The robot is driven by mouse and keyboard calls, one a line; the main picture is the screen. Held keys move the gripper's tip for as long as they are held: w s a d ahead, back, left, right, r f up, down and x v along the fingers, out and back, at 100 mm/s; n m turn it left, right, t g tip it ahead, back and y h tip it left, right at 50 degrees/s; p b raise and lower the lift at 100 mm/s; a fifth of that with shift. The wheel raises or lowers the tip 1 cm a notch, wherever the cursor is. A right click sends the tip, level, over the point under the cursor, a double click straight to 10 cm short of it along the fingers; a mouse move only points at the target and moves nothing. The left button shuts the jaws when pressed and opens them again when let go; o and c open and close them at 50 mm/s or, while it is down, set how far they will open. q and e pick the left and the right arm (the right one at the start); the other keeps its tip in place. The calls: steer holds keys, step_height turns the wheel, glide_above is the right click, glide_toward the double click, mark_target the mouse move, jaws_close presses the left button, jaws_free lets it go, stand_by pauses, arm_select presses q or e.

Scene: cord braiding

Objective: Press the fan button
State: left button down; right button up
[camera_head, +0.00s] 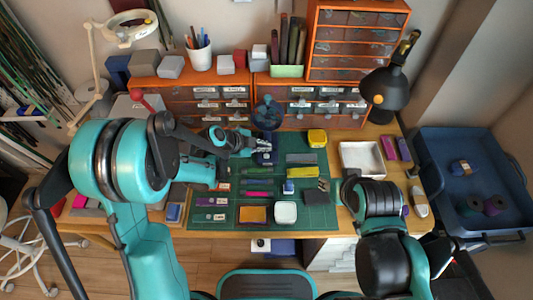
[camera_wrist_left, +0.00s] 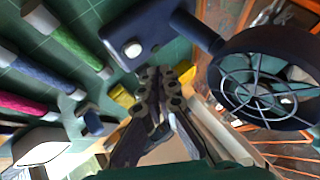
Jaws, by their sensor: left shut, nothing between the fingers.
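The dark blue fan (camera_head: 268,114) stands at the back of the green cutting mat (camera_head: 318,218). In the left wrist view its round wire cage (camera_wrist_left: 265,88) is at the right. A neck joins it to the dark base (camera_wrist_left: 152,27), which carries a pale button (camera_wrist_left: 132,49). My left gripper (camera_head: 262,143) reaches in from the left, close beside the fan's base. In the left wrist view its fingers (camera_wrist_left: 153,76) are shut and empty, with the tips near the base's edge, off the button. I cannot tell whether they touch the base.
Orange drawer units (camera_head: 325,108) stand behind the fan. A white tray (camera_head: 361,159) and a black lamp (camera_head: 386,88) are at the right.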

mark_target(265, 157)
arm_select(q)
steer(key=shift+r+p, duration=0.85)
steer(key=shift+r, duration=0.7)
steer(key=shift+f, duration=0.1)
steer(key=s+a+r+n+t+y, duration=0.1)
steer(key=s+a+r+n+y, duration=0.2)
steer(key=s+a+r+n, duration=0.3)
steer(key=s+a+r+n+y, duration=0.4)
steer(key=s+a+r+n, duration=0.2)
steer(key=s+a+n, duration=0.5)
steer(key=shift+s+n+t, duration=0.4)
steer(key=shift+s+n, duration=1)
steer(key=shift+s, duration=0.7)
